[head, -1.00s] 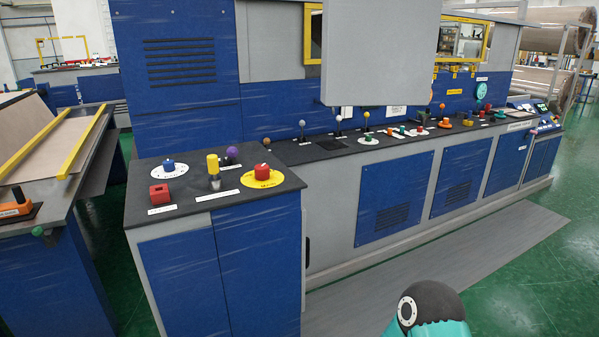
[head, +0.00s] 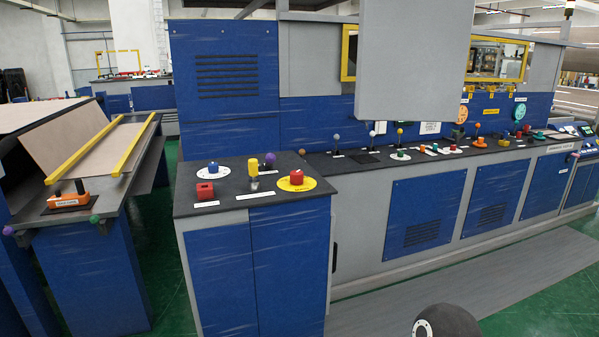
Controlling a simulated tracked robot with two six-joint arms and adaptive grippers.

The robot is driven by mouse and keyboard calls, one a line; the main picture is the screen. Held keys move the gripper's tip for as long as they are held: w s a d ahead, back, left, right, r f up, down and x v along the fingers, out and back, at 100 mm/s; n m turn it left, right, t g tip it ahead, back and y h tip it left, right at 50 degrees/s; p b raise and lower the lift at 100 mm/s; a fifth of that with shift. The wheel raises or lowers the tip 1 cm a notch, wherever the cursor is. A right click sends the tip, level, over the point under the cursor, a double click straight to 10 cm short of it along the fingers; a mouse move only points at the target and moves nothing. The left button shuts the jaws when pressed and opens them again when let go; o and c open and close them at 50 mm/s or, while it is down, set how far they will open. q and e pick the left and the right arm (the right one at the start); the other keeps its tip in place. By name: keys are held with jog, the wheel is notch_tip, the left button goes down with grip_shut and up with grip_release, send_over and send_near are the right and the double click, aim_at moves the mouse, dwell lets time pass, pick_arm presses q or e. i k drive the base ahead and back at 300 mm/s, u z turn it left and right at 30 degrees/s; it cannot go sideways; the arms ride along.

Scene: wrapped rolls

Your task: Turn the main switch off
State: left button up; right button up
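A red rotary knob (head: 297,177) sits on a round yellow plate (head: 284,186) at the right of the near cabinet's dark top (head: 232,205). It looks like a main switch, but the label's print is too small to read and I cannot tell which way the knob is turned. On the same top are a blue knob (head: 213,167) on a white disc, a red block-like control (head: 205,191), a yellow-topped lever (head: 253,168) and a purple ball knob (head: 270,159). Neither gripper is in view. A dark rounded part of my arm shows at the bottom edge.
A long blue and grey console (head: 430,205) with many levers and buttons runs to the right. A grey hanging panel (head: 413,60) hides part of it. A table with yellow rails (head: 133,147) stands at left. A grey walkway (head: 440,296) lies in front.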

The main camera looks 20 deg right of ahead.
aim_at(297, 176)
jog(key=u, duration=0.05)
jog(key=i, duration=0.85)
jog(key=z, duration=0.2)
jog(key=k, duration=0.9)
jog(key=u, duration=0.15)
jog(key=i, duration=0.9)
